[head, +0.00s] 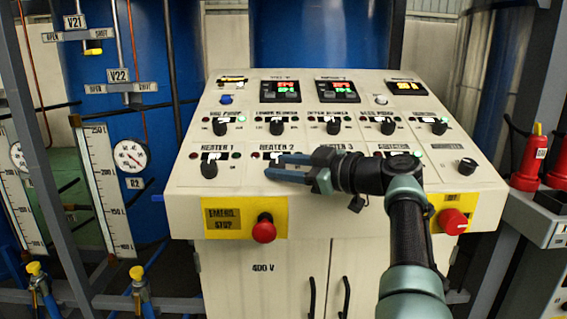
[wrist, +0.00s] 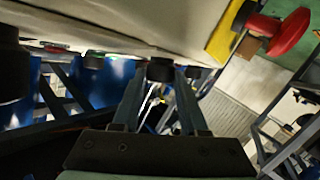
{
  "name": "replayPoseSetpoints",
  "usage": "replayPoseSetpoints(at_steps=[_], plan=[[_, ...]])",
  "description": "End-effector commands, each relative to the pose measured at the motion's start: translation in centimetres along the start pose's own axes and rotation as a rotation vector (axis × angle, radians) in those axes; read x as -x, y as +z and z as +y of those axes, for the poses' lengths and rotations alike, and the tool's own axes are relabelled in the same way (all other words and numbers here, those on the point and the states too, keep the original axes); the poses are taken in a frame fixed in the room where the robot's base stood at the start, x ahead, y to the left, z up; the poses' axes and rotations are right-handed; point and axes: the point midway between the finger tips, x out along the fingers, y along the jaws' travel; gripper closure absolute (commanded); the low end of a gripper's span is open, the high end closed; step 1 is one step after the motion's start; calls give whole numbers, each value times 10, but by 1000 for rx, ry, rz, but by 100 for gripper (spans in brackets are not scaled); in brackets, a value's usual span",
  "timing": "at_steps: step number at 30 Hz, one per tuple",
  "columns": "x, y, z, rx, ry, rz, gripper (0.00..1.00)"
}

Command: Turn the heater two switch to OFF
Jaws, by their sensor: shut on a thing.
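The heater two switch is on the lower row of the sloped control panel (head: 335,220), under the HEATER 2 label (head: 278,154). My gripper (head: 276,166) reaches in from the right, with its fingers at this switch. In the head view the fingers hide the knob, so its pointing direction cannot be read. In the wrist view the dark knob (wrist: 160,68) sits between the fingertips of my gripper (wrist: 160,80), which are shut on it. A small red light (head: 254,155) shows left of the label.
The heater 1 knob (head: 209,169) is to the left. My gripper and arm partly cover the heater 3 area. A red emergency stop button (head: 264,230) is below on a yellow plate. A red rotary knob (head: 453,221) is at lower right. More black knobs line the row above.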

Motion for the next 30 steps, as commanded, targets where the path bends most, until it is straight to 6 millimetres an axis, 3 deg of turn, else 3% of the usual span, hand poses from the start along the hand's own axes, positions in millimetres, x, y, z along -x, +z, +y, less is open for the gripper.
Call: replayPoseSetpoints(at_steps=[17, 18, 21, 23, 30], plan=[[-1, 2, -1, 4, -10, -4, 100], [-1, 2, -1, 4, -10, -4, 56], [-1, 2, -1, 3, -10, -3, 38], [-1, 2, -1, 3, -9, -3, 27], [0, 1, 0, 3, -8, -1, 27]])
